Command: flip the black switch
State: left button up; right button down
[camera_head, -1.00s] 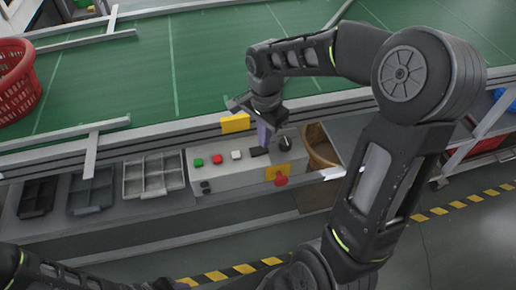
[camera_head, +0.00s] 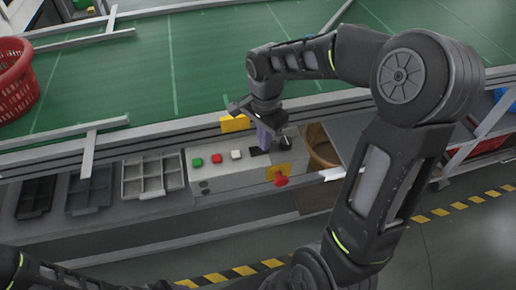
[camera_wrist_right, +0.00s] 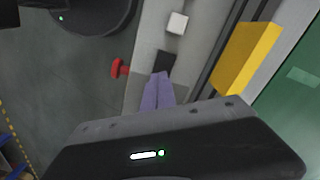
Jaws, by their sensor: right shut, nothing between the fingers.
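The black switch (camera_head: 255,151) is a small dark rectangle on top of the grey control box (camera_head: 232,179), right of the white button. It also shows as a dark square in the right wrist view (camera_wrist_right: 165,61). My right gripper (camera_head: 265,149) reaches down over the box with its purple fingers shut and empty. The fingertips (camera_wrist_right: 160,74) are right at the switch's edge and hide part of it; I cannot tell whether they touch it. My left gripper is not in view.
Green (camera_head: 197,162), red (camera_head: 216,158) and white (camera_head: 236,155) buttons lie left of the switch. A black knob (camera_head: 286,143) and a red emergency button (camera_head: 281,181) are close on the right. The conveyor (camera_head: 200,60) runs behind, with a yellow block (camera_head: 233,124) on its edge.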

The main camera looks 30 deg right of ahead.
jog(key=shift+r+p, duration=2.5)
jog(key=shift+r, duration=0.95)
